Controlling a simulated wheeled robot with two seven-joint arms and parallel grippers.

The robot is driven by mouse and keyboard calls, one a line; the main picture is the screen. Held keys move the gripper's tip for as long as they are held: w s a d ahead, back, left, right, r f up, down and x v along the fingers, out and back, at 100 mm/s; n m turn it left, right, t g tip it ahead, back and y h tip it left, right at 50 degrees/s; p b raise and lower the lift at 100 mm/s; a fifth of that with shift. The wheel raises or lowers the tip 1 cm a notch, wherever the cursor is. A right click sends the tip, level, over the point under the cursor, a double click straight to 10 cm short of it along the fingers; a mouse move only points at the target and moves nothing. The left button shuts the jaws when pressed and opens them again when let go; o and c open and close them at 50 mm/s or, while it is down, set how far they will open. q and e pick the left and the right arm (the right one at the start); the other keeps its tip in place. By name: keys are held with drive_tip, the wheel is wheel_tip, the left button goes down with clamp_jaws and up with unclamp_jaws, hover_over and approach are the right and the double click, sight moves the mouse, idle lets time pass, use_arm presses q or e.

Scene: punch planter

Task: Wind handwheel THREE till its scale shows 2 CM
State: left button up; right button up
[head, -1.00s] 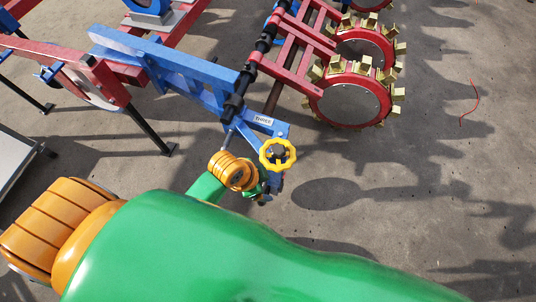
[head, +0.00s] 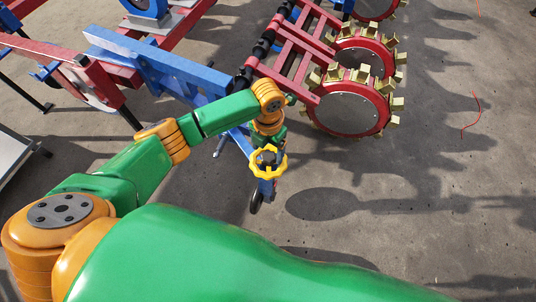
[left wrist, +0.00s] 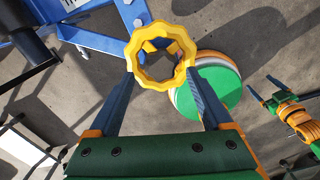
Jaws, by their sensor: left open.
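A yellow scalloped handwheel (head: 268,163) stands at the near end of the blue frame in the head view. My left arm reaches in over that frame, with its wrist right above and behind the wheel. In the left wrist view the handwheel (left wrist: 135,52) shows as a ring between the tips of my left gripper (left wrist: 161,73). The fingers are parted, one at each side of the wheel's near rim; I cannot tell whether they touch it. My right gripper (left wrist: 259,85) is at the right of the left wrist view, fingers apart and empty. No scale can be read, and my arm covers the THREE label.
Red wheels with tan blocks around the rim (head: 348,107) stand right of the handwheel on red arms (head: 290,75). A blue beam (head: 150,62) runs behind my left arm. Bare concrete floor (head: 430,170) lies open at the right.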

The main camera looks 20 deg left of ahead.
sight(268, 156)
use_arm(q)
wheel_tip(268, 156, down, 3)
clamp_jaws()
idle(0.3)
drive_tip(key=shift+r, duration=0.1)
